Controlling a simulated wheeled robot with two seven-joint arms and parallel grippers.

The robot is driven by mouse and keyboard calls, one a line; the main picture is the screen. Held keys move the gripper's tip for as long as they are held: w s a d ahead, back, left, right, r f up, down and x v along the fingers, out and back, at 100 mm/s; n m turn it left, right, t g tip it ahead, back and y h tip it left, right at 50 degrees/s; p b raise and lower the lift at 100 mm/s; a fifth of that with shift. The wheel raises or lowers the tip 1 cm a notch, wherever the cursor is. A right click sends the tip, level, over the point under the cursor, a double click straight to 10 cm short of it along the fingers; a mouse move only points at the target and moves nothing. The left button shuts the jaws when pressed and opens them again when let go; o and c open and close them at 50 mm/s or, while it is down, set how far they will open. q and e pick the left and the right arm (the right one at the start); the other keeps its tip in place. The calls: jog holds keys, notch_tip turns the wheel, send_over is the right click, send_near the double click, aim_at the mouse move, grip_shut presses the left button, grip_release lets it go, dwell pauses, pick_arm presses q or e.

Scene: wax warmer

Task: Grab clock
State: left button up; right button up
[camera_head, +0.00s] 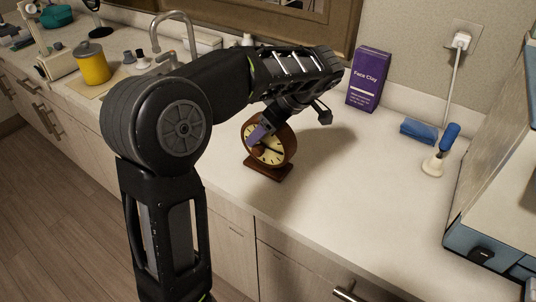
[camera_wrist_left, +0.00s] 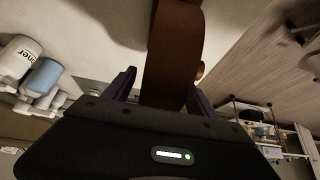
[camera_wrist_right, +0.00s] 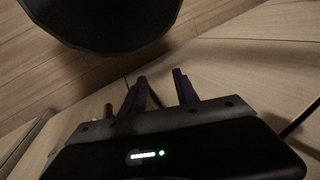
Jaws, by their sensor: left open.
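The clock (camera_head: 267,157) is round, with a brown wooden rim and a cream dial, upright on its wooden base on the counter in the head view. My left gripper (camera_head: 268,131) is at the clock's upper part, with one purple finger in front of the dial. In the left wrist view the clock's brown rim (camera_wrist_left: 172,55) stands between the two fingers of my open left gripper (camera_wrist_left: 162,88). Whether a finger touches it I cannot tell. My right gripper (camera_wrist_right: 158,88) is open and empty in the right wrist view, away from the counter top; the head view does not show it.
A purple Face Clay box (camera_head: 368,79) stands behind, to the right of the clock. A yellow jar (camera_head: 92,63) is at the left. The counter right of the clock is clear.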

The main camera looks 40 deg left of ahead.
pick_arm(q)
jog(key=shift+a+f, duration=0.15)
jog(key=shift+f, duration=0.05)
dwell(0.5)
grip_shut()
dwell(0.5)
jog(key=shift+r, duration=0.1)
